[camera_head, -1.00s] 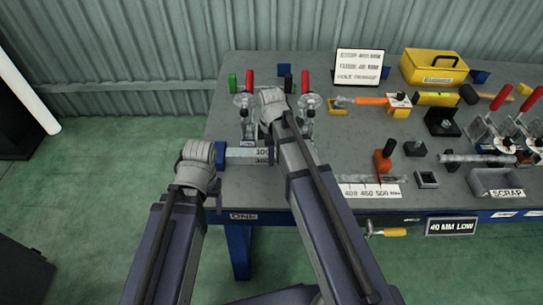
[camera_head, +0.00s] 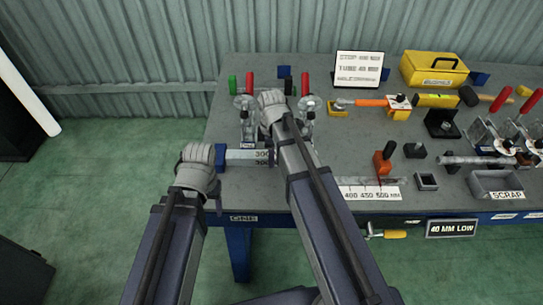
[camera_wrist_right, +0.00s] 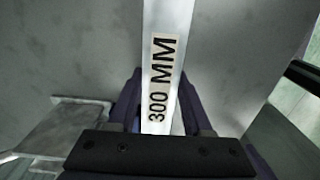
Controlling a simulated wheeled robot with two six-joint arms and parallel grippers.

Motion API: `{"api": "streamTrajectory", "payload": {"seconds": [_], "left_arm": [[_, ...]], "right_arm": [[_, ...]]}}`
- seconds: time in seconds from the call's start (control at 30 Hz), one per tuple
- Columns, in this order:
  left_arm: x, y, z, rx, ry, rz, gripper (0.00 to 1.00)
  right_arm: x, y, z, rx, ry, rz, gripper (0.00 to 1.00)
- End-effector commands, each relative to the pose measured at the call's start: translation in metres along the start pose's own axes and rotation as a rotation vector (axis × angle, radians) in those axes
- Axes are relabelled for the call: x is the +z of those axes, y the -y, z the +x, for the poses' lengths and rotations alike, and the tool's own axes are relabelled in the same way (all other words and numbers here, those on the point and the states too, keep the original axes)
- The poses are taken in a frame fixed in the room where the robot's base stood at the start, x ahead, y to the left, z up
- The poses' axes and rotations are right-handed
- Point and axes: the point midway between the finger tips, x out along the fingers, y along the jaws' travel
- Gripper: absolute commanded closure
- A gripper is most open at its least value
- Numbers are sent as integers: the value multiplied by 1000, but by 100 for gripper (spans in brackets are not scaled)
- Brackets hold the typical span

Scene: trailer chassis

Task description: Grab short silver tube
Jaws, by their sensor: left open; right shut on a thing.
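A pale bar with a 300 label (camera_head: 248,154) shows at the bench's left front. My left gripper (camera_head: 220,157) is at the bench's left edge, beside that bar's left end. It is open; its fingertips are only partly clear.
Red-handled clamps (camera_head: 306,105) stand close to my right wrist. A sign (camera_head: 359,66), a yellow toolbox (camera_head: 434,70), an orange-handled tool (camera_head: 372,102) and a scrap bin (camera_head: 497,185) occupy the bench's middle and right. A bare strip of bench (camera_head: 325,150) lies right of my right arm.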

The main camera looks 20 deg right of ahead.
Motion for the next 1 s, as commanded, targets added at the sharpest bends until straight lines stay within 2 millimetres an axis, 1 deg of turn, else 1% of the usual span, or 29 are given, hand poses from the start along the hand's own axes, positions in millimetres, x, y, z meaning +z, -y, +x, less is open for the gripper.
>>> {"api": "streamTrajectory", "payload": {"seconds": [0.17, 0.27, 0.37, 0.7, 0.8, 0.9, 1.0], "left_arm": [[1, 1, -11, 0, 0, 0, 34], [1, 2, -20, 0, 0, 0, 34], [2, 3, -33, 0, 0, 0, 34], [5, 8, -83, 0, 0, 0, 34], [6, 9, -93, 0, 0, 0, 34], [6, 9, -99, 0, 0, 0, 34], [6, 10, -100, 0, 0, 0, 34]], "right_arm": [[0, 0, -11, 0, 0, 0, 100], [0, 0, -20, 0, 0, 0, 100], [0, 0, -33, 0, 0, 0, 100], [0, 0, -83, 0, 0, 0, 100], [0, 0, -94, 0, 0, 0, 100], [0, 0, -99, 0, 0, 0, 100], [0, 0, -101, 0, 0, 0, 100]]}}
